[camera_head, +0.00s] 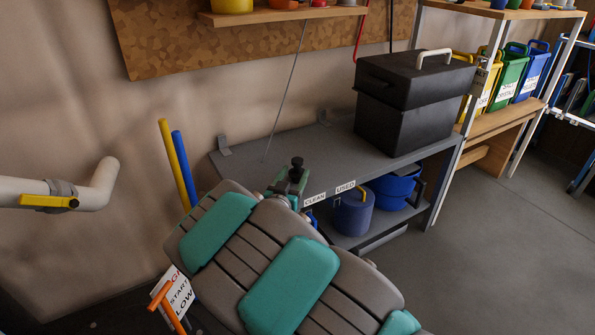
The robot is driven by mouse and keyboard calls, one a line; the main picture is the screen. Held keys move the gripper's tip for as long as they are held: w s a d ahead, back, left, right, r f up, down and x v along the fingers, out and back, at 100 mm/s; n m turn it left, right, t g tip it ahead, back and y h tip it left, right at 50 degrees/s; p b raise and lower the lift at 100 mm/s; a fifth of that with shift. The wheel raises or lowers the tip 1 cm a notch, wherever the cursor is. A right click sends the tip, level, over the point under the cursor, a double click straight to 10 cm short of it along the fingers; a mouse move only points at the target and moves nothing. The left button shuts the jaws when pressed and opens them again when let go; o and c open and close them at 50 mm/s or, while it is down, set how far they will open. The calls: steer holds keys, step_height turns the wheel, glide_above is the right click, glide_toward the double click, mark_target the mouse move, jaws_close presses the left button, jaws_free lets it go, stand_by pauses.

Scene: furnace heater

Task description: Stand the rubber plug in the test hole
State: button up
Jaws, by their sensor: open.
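I cannot make out the rubber plug or the test hole for certain. A small dark-and-green fixture with a black knob on top (290,180) shows at the front edge of the grey workbench (270,142), just beyond my arm. I cannot tell whether the black knob is a separate piece. A pale pipe with an elbow (85,190) comes in at the left, with a yellow handle or tag (48,201) on it. No hole shows on it. My grey and teal arm fills the lower middle and hides part of the bench front. My gripper cannot be seen.
A black lidded box (410,110) stands on the bench's right. Blue pots (352,212) sit on its lower shelf. Yellow and blue rods (180,165) lean at the wall. An orange handle (170,305) and sign stand lower left. Floor (500,250) at right is clear.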

mark_target(296, 171)
steer(key=shift+x, duration=1.65)
steer(key=shift+f, duration=0.1)
jaws_close()
